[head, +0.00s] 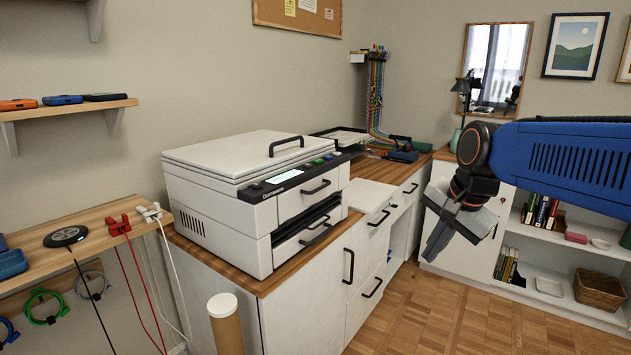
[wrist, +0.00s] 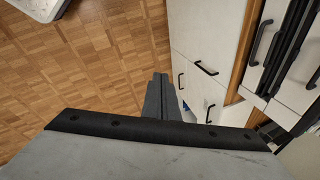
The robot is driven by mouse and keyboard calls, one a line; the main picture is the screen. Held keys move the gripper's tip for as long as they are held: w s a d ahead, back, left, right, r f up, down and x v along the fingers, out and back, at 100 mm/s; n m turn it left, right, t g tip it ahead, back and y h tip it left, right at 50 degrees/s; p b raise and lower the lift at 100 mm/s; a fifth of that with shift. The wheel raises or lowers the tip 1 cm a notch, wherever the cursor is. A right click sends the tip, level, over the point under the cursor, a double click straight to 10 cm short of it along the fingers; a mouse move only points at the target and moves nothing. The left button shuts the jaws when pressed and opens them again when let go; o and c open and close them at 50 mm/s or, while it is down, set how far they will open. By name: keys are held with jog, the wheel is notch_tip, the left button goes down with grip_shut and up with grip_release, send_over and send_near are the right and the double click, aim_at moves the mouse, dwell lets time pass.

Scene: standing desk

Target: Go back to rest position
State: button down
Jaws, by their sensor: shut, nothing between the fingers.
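My gripper (head: 438,240) hangs at the end of my blue arm in the right half of the head view. It points down, over the open floor to the right of the cabinets. In the wrist view my gripper's fingers (wrist: 156,88) are together, with nothing between them. The fingers are apart from the cabinet fronts and touch nothing that I can see.
A white printer (head: 225,205) stands on the wood-topped cabinet (head: 305,310) with black handles. A low white bookshelf (head: 560,255) stands behind my arm. A cardboard tube (head: 226,325) stands at the front. The parquet floor (head: 420,315) is clear.

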jog(key=s+d+f+n, duration=0.2)
jog(key=s+f+n, duration=0.3)
jog(key=s, duration=0.4)
jog(key=s+d+f+n+h, duration=0.1)
jog(key=s+d+f+n, duration=0.1)
jog(key=s+f+n, duration=0.3)
jog(key=s+f, duration=0.1)
jog(key=s, duration=0.3)
jog(key=shift+s+d+f+n+t+h, duration=0.2)
jog(key=shift+s+f+n+t+h, duration=0.1)
jog(key=shift+s+f+n+t, duration=0.1)
